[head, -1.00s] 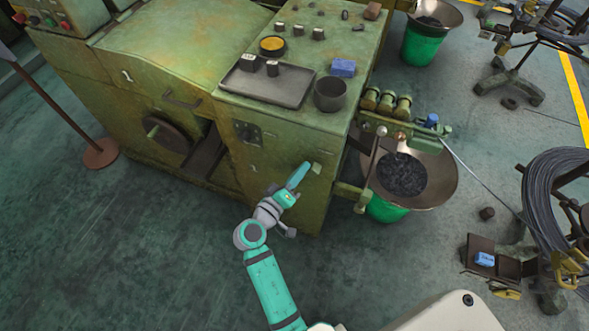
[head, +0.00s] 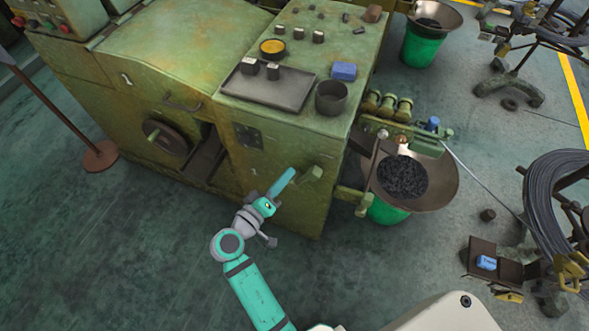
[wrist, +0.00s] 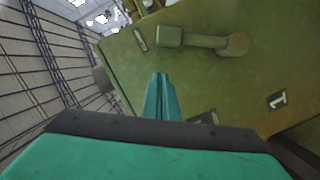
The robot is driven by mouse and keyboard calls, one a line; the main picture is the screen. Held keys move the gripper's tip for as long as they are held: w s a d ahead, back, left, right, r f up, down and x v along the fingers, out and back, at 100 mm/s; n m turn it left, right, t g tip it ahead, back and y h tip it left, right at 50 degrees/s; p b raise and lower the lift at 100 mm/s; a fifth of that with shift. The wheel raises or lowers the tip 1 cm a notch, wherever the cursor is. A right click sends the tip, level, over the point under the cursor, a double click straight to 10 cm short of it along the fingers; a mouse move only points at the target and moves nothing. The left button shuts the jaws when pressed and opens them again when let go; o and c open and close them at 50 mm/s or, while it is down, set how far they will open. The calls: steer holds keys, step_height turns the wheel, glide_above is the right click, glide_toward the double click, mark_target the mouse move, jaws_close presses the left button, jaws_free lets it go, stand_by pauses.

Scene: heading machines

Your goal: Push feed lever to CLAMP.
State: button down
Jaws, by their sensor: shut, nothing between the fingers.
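A green lever (wrist: 200,41) with a blocky handle end and a round pivot boss sits on the green machine's face in the wrist view. Its handle end also shows in the head view (head: 313,174), standing out from the front panel. A small plate with a mark (wrist: 277,100) and another pale plate (wrist: 140,39) are on the same face; neither can be read as CLAMP. My gripper (wrist: 161,76) is shut and empty. In the head view my gripper (head: 290,174) is just left of the handle end, with a small gap apparent between them.
The machine top (head: 300,115) carries a tray, a dark cup and a blue block. A pan of dark pieces (head: 440,180) on a green bucket stands right of the machine. Wire coils are farther right. The floor left of my arm is clear.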

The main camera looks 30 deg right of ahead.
steer(key=v, duration=0.6)
steer(key=shift+a, duration=0.25)
steer(key=shift+d+f, duration=0.1)
steer(key=s+a+f+n+t+y, duration=0.45)
steer(key=s+a+f+y, duration=0.35)
steer(key=s+f+y, duration=0.4)
steer(key=s+a+r+m+t+y, duration=0.2)
steer(key=s+a+r+m+t, duration=0.1)
steer(key=s+r, duration=0.9)
steer(key=shift+s+a+m+y, duration=0.3)
steer(key=shift+s+a+m, duration=0.15)
steer(key=shift+s+a, duration=0.55)
